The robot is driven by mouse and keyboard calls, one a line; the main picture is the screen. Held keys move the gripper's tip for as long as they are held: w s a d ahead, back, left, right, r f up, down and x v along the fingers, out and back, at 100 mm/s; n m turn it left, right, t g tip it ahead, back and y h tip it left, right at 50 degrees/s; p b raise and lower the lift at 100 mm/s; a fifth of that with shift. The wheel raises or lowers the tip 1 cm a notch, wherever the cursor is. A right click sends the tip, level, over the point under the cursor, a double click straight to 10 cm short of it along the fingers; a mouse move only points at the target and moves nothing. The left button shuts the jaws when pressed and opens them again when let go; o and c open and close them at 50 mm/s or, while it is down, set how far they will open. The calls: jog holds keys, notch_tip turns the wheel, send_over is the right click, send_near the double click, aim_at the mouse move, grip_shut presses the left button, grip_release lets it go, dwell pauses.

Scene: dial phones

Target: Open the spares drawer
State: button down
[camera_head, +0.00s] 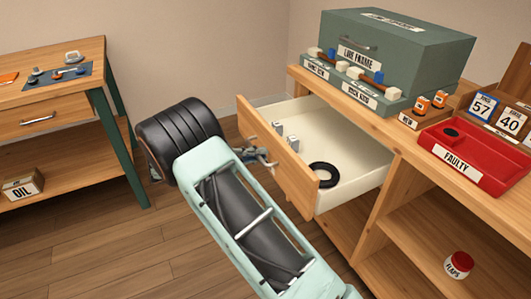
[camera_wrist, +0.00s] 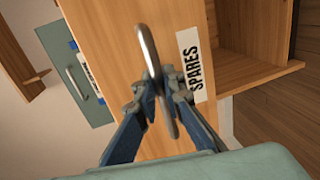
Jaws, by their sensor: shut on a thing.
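The spares drawer (camera_head: 355,139) stands pulled well out of the wooden cabinet, with a black ring (camera_head: 324,174) and small pale blocks (camera_head: 285,136) inside. Its wooden front (camera_wrist: 125,40) carries the label SPARES (camera_wrist: 192,65) in the wrist view. My gripper (camera_wrist: 160,92) is shut on the drawer's metal bar handle (camera_wrist: 149,45), one finger on each side of it. In the head view my arm hides most of the handle, and the gripper (camera_head: 262,158) shows only partly beside the drawer front.
A green box labelled LINE FRAME (camera_head: 395,55), a red FAULTY tray (camera_head: 470,160) and number cards (camera_head: 483,108) stand on the cabinet top. A red-lidded jar (camera_head: 458,265) is on the shelf below. At left is a workbench (camera_head: 60,115) with an OIL box (camera_head: 22,187). Floor (camera_head: 130,260) between is bare.

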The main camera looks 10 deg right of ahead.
dwell(0.3)
jog(key=c, duration=2.3)
grip_release()
jog(key=shift+a, duration=0.1)
jog(key=v, duration=1.2)
